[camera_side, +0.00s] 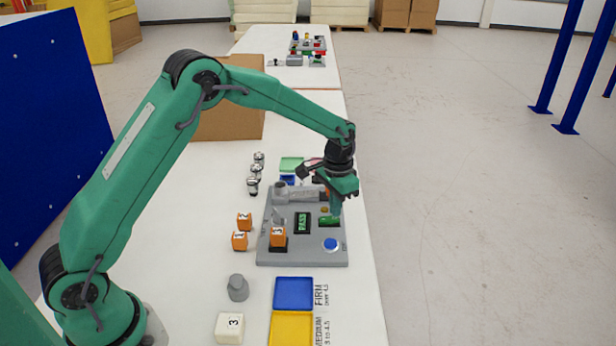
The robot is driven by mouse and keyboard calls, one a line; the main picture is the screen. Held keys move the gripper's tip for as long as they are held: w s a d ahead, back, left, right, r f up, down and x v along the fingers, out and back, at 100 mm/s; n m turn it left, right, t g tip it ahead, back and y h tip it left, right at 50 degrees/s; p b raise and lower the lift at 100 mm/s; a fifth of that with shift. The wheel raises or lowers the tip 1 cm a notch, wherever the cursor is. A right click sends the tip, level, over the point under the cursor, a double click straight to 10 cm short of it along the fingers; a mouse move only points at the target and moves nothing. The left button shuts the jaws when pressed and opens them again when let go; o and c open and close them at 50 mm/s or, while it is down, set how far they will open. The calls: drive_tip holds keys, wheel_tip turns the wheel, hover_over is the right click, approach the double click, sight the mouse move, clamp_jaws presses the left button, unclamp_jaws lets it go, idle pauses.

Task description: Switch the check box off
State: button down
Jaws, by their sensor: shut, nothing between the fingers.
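The check box is a grey panel (300,257) on the white table. It carries a small dark display (302,222) that reads PASS in green letters. To the right of the display is a green switch-like part (328,221). A round blue button (331,244) sits near the front right corner. My gripper (336,213) is shut and empty, pointing down at the green part. I cannot tell whether its tips touch it. An orange block (278,237) stands in a dark holder at the panel's front left.
Two orange blocks (239,241) and several silver weights (256,170) stand left of the panel. In front are a grey cylinder (238,288), a white block (229,328), a blue tray (293,293) and a yellow tray (291,328). A cardboard box (230,115) stands behind.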

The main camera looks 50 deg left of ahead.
drive_tip(key=shift+f, duration=0.7)
idle(0.6)
drive_tip(key=shift+r, duration=3.5)
drive_tip(key=shift+r, duration=0.1)
